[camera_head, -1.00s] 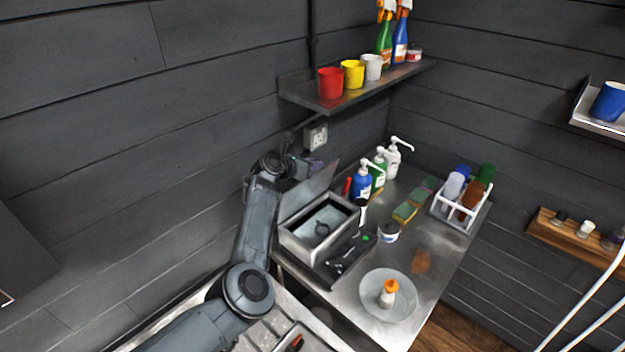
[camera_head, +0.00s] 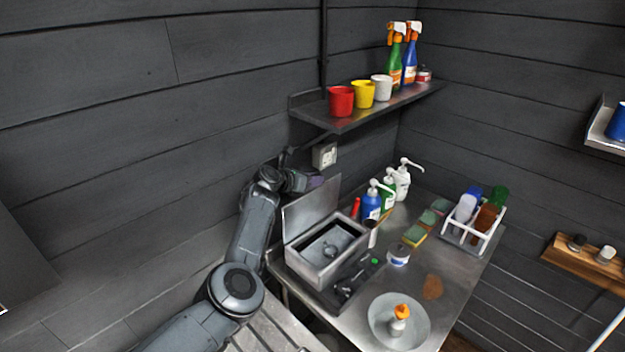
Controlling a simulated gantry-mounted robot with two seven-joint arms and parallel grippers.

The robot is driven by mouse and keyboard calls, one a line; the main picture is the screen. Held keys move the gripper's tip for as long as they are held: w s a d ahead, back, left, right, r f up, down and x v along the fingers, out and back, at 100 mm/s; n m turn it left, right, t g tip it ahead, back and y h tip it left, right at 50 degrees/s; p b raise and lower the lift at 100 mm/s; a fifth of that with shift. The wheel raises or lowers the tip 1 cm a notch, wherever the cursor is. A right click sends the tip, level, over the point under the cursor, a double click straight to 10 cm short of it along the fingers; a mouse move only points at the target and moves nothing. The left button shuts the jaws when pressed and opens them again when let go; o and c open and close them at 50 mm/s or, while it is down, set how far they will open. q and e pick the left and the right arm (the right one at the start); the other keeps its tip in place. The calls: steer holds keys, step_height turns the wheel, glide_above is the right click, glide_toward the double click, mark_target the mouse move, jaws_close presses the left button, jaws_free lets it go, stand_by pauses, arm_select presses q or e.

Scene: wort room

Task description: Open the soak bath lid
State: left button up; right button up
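The soak bath (camera_head: 326,266) is a steel box at the left end of the metal counter. Its lid (camera_head: 311,206) stands raised, roughly upright, along the back edge, and the dark-rimmed basin inside shows. My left gripper (camera_head: 318,181) is at the top of the raised lid, at its back side. Its fingers are small and dark here, and I cannot tell whether they are open or touch the lid. My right gripper is not in view.
Blue, green and white pump bottles (camera_head: 388,192) stand just right of the bath. A wall shelf (camera_head: 345,122) with cups and spray bottles hangs above. A white bottle rack (camera_head: 470,240), a jar (camera_head: 398,256) and a round dish (camera_head: 378,326) are on the counter.

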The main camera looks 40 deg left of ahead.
arm_select(q)
steer(key=shift+o, duration=0.7)
steer(key=shift+w+d+f, duration=0.1)
steer(key=shift+d+f, duration=0.05)
steer(key=shift+d, duration=0.1)
steer(key=shift+s+a+r, duration=0.2)
steer(key=shift+s+r, duration=0.25)
steer(key=shift+s, duration=0.1)
steer(key=b+v, duration=0.1)
steer(key=v, duration=0.8)
steer(key=shift+s, duration=0.3)
